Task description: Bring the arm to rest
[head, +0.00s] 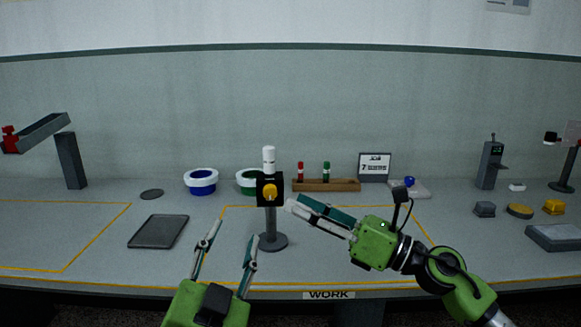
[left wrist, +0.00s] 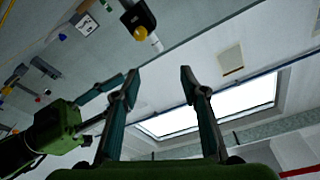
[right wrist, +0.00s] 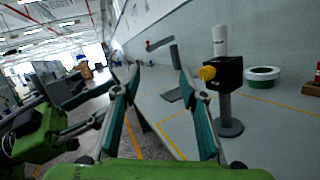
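My left gripper (head: 231,238) points up at the front of the work area, open and empty; its spread fingers also show in the left wrist view (left wrist: 158,78). My right gripper (head: 298,203) reaches in from the right, pointing left. Its fingers are spread and empty in the right wrist view (right wrist: 158,78). The spindle stand (head: 271,222) stands upright on a round base, with a black block, a yellow knob and a white top. In the head view the right fingertips appear just right of it. In the right wrist view it stands outside the fingers, to their right.
Blue (head: 201,187) and green (head: 248,186) white-rimmed spools stand behind. A wooden rack (head: 335,185) holds red and green pieces. A dark tray (head: 159,231) lies left. Grey and yellow pieces (head: 519,211) lie right.

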